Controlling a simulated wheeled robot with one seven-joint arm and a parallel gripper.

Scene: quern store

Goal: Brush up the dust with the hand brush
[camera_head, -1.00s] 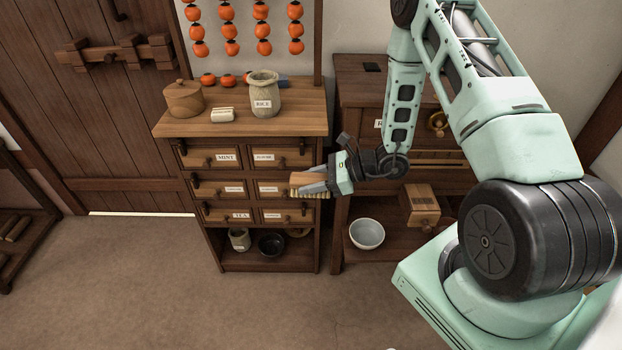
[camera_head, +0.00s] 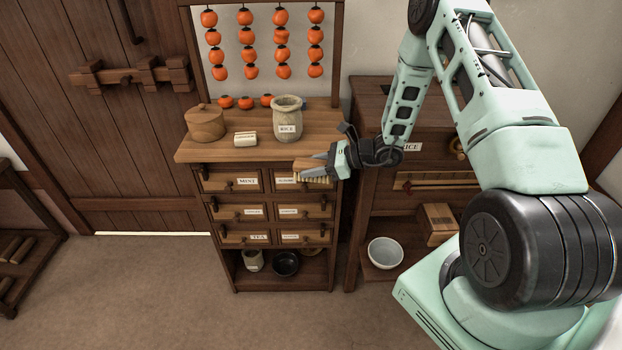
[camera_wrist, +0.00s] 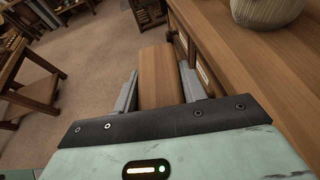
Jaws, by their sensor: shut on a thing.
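My gripper (camera_head: 325,166) is shut on the wooden hand brush (camera_head: 311,164), whose pale bristles point down. The brush is in front of the upper right drawers of the small cabinet, a little below its top edge. In the wrist view the brush's flat wooden back (camera_wrist: 158,75) lies between my two grey fingers (camera_wrist: 158,92), beside the cabinet top (camera_wrist: 235,70). I cannot make out any dust in these views.
A taller chest (camera_head: 425,170) stands at right, with a grey bowl (camera_head: 385,252) low down.

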